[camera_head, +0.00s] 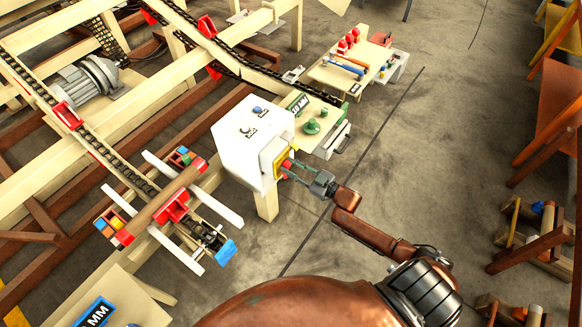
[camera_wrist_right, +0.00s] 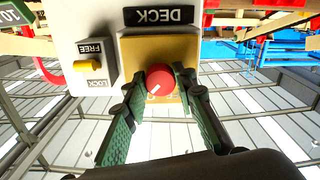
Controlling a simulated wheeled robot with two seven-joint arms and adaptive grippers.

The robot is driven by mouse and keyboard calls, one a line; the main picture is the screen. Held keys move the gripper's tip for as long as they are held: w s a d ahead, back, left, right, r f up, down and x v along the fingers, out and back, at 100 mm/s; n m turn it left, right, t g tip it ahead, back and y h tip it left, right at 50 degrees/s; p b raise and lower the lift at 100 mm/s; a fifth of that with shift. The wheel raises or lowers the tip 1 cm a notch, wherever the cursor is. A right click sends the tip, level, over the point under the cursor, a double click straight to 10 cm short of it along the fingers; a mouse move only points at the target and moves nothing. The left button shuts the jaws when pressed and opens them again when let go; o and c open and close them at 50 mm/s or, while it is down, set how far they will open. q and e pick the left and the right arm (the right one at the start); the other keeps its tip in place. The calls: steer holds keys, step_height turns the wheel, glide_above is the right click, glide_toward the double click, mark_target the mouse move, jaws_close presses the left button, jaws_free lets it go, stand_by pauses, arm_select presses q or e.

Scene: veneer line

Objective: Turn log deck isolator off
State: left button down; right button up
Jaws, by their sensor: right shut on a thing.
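The log deck isolator is a red round knob (camera_wrist_right: 160,78) on a yellow plate (camera_wrist_right: 138,52), under a black DECK label that reads upside down in the right wrist view. A short white mark on the knob slants toward the lower left. In the head view the yellow plate (camera_head: 268,158) is on the side of a white box (camera_head: 240,140). My right gripper (camera_wrist_right: 163,88) has its green fingers on both sides of the knob and is shut on it; it also shows in the head view (camera_head: 290,167). My left gripper is in neither view.
Beside the plate, a yellow lever (camera_wrist_right: 87,66) sits between FREE and LOCK labels. A chain conveyor and a log (camera_head: 165,195) lie to the left.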

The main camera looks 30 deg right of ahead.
steer(key=n, duration=0.8)
steer(key=shift+n, duration=0.4)
arm_select(q)
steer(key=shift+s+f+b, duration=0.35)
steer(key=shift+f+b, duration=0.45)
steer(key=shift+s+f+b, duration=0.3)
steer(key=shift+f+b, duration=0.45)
steer(key=shift+b, duration=0.05)
arm_select(e)
steer(key=shift+n, duration=4.5)
steer(key=o, duration=1.2)
steer(key=shift+c, duration=0.2)
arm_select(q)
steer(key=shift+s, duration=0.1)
arm_select(e)
steer(key=shift+d, duration=0.1)
